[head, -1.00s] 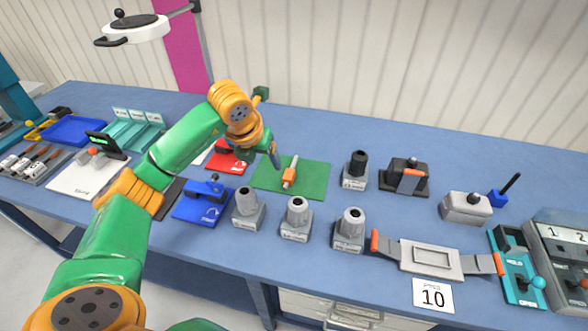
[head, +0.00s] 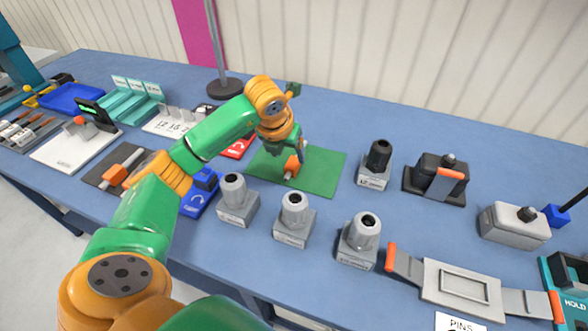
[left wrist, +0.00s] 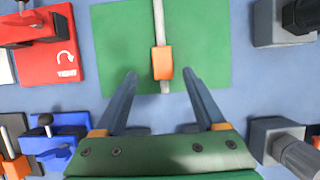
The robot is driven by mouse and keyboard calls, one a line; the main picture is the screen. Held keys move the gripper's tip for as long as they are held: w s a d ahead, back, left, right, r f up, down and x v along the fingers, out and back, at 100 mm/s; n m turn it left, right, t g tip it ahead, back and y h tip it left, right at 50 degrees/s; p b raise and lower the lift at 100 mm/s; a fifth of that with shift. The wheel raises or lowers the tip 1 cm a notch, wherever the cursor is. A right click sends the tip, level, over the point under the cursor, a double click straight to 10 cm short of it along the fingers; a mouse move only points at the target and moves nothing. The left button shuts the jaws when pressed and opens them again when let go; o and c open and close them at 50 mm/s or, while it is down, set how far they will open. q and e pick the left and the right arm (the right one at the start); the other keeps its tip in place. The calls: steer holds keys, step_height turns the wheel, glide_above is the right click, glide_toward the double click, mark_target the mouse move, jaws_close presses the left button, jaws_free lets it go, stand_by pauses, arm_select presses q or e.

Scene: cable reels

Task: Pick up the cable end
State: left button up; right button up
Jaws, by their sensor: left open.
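The cable end is an orange block (head: 291,166) on a thin grey rod, lying on the green mat (head: 325,172). In the left wrist view the orange block (left wrist: 162,62) sits ahead of the fingertips, and the grey rod runs through it up and down the picture. My left gripper (head: 300,152) is over the mat, very close to the block, and hides part of the rod in the head view. Its two fingers (left wrist: 159,77) are open and empty, with the rod's near end between their tips. I cannot tell how high they are above the mat. My right gripper is not in view.
Grey blocks with round sockets (head: 294,213) stand in front of the mat, and a black-capped one (head: 376,165) stands to its right. A blue clamp (left wrist: 55,137) and a red clamp plate (left wrist: 50,45) are left of the gripper. Bare blue table lies behind the mat.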

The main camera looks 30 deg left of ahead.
mark_target(293, 162)
arm_select(q)
steer(key=p+x, duration=0.2)
steer(key=x, duration=0.2)
steer(key=shift+w+d+f, duration=0.15)
steer(key=shift+w+f, duration=0.05)
steer(key=shift+w, duration=0.05)
steer(key=shift+w+f, duration=0.15)
steer(key=shift+f, duration=0.25)
jaws_close()
